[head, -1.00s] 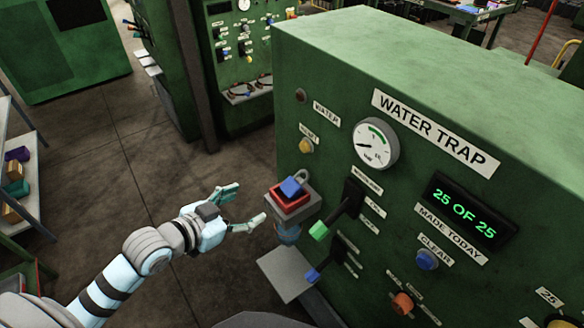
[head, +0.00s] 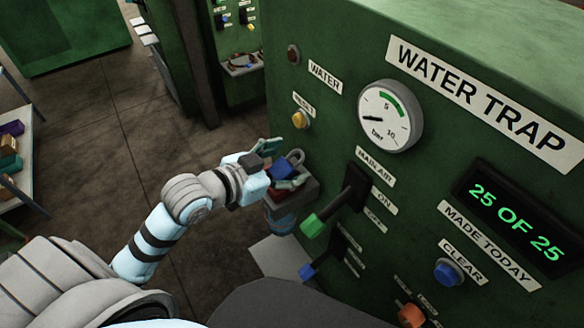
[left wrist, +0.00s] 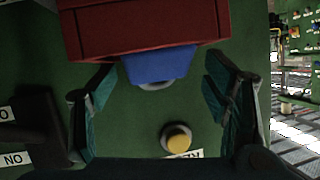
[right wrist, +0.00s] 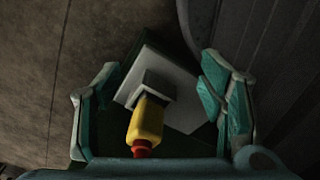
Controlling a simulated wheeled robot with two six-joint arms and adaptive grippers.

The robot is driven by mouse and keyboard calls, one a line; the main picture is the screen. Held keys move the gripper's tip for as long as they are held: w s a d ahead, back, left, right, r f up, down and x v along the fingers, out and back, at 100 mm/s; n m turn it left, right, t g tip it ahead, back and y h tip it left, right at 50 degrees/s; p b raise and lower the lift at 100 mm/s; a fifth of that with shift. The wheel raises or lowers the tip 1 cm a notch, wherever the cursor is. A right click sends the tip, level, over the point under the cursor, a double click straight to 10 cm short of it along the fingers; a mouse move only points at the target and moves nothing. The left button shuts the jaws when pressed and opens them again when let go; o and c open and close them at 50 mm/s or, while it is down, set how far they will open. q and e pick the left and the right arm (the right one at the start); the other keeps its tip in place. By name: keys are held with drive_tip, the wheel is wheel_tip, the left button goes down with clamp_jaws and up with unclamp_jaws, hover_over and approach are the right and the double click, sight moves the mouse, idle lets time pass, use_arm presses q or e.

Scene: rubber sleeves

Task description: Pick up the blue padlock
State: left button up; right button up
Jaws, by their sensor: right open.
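The blue padlock (head: 281,171) with its grey shackle sits on a red-topped holder on the front of the green machine. In the left wrist view the padlock (left wrist: 155,66) shows at the edge of the red holder (left wrist: 140,25), ahead of and between the spread fingers. My left gripper (head: 284,164) is open at the padlock in the head view and partly hides it. I see no finger closed on it. My right gripper (right wrist: 158,76) is open; it does not show in the head view.
A black lever with a green tip (head: 313,225) juts out just right of the holder. A yellow button (head: 300,119) is above it. A grey plate (head: 275,258) sits below. In the right wrist view, a yellow thing with a red end (right wrist: 146,122) lies between the fingers.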

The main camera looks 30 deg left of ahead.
use_arm(q)
drive_tip(key=shift+s+r, duration=0.25)
drive_tip(key=shift+s, duration=0.2)
drive_tip(key=c, duration=1.3)
drive_tip(key=shift+c, duration=0.2)
